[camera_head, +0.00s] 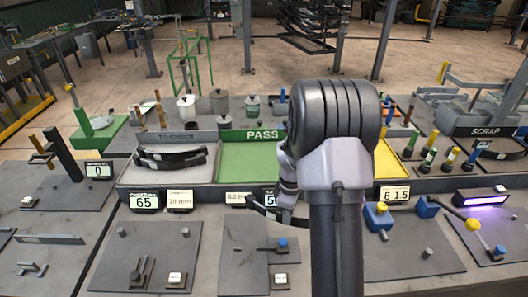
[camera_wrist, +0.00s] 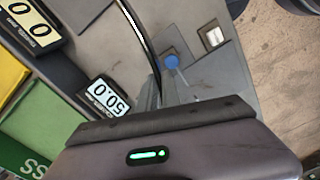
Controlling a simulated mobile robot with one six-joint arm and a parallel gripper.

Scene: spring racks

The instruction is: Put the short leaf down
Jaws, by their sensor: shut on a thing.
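My gripper (camera_wrist: 161,98) is shut on the short leaf (camera_wrist: 151,50), a thin dark curved strip that runs up from the fingers in the wrist view. In the head view a dark end of the leaf (camera_head: 262,209) shows left of my wrist, above the front bench near a partly hidden display. My arm hides the fingertips there. I cannot tell whether the leaf touches anything below. Other dark leaves (camera_head: 170,158) lie in the grey TO CHECK tray (camera_head: 204,172). The green PASS tray (camera_head: 248,165) looks empty where visible.
A yellow tray (camera_head: 388,165) is partly behind my arm. A SCRAP area (camera_head: 486,131) is at right. A fixture plate with a blue knob (camera_wrist: 172,62) and a display reading 50.0 (camera_wrist: 106,97) are close to the leaf. Posts and levers stand on the plates around.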

